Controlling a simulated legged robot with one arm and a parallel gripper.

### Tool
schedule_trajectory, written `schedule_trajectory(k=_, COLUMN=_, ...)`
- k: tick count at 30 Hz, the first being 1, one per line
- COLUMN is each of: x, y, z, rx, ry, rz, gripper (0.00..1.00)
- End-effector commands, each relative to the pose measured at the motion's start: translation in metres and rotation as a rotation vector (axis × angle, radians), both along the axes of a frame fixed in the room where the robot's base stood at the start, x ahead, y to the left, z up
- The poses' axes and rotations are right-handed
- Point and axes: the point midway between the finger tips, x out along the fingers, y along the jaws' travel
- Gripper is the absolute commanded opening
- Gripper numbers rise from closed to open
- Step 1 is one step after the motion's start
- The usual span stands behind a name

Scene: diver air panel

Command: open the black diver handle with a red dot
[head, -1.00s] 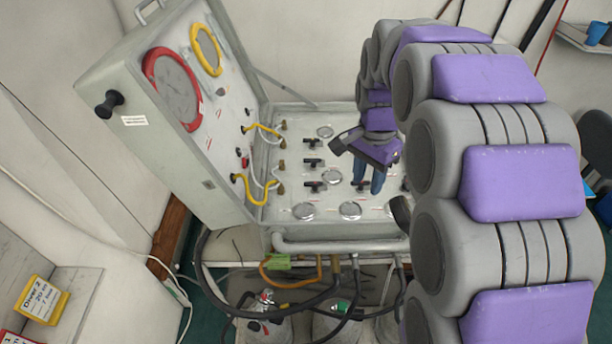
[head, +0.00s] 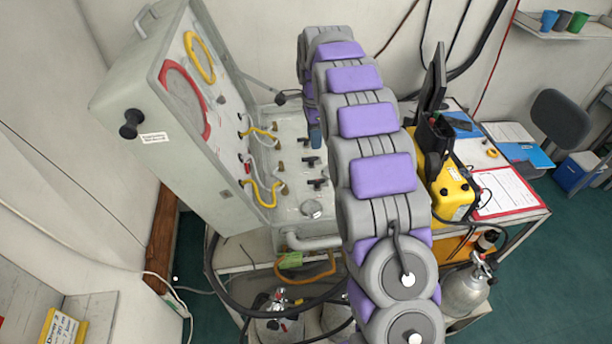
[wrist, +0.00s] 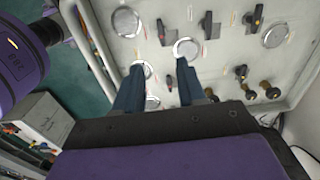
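The diver air panel (head: 270,190) lies in an open grey case. It carries black handles, one (head: 311,161) in the middle and another (head: 318,183) nearer the front. In the wrist view one black handle (wrist: 254,18) at the upper right has a small orange-red spot. In the head view my arm hides most of the gripper.
The case lid (head: 165,120) stands up on the left, with yellow and white hoses (head: 262,190) running to the panel. A yellow box (head: 452,190) and a clipboard (head: 505,192) are on the right. Round silver gauges (wrist: 187,48) sit among the handles.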

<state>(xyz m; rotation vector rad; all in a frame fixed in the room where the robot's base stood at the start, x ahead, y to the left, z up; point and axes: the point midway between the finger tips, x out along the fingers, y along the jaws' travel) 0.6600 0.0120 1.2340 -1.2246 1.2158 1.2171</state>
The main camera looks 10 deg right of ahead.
Motion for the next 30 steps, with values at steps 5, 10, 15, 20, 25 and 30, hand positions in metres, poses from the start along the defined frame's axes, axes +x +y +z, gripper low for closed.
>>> schedule_trajectory(k=5, x=0.003, y=-0.010, z=-0.009, rx=0.008, ry=-0.002, rz=-0.016, gripper=0.40)
schedule_trajectory(k=10, x=0.001, y=-0.008, z=-0.035, rx=0.007, ry=0.005, rz=-0.015, gripper=0.40)
schedule_trajectory(k=15, x=0.001, y=0.001, z=-0.069, rx=0.000, ry=0.006, rz=-0.014, gripper=0.40)
schedule_trajectory(k=20, x=0.001, y=0.005, z=-0.101, rx=-0.004, ry=0.005, rz=-0.013, gripper=0.40)
schedule_trajectory(k=25, x=0.000, y=-0.001, z=-0.134, rx=0.000, ry=0.006, rz=-0.013, gripper=0.40)
schedule_trajectory(k=30, x=0.001, y=-0.007, z=-0.159, rx=0.006, ry=0.003, rz=-0.014, gripper=0.40)
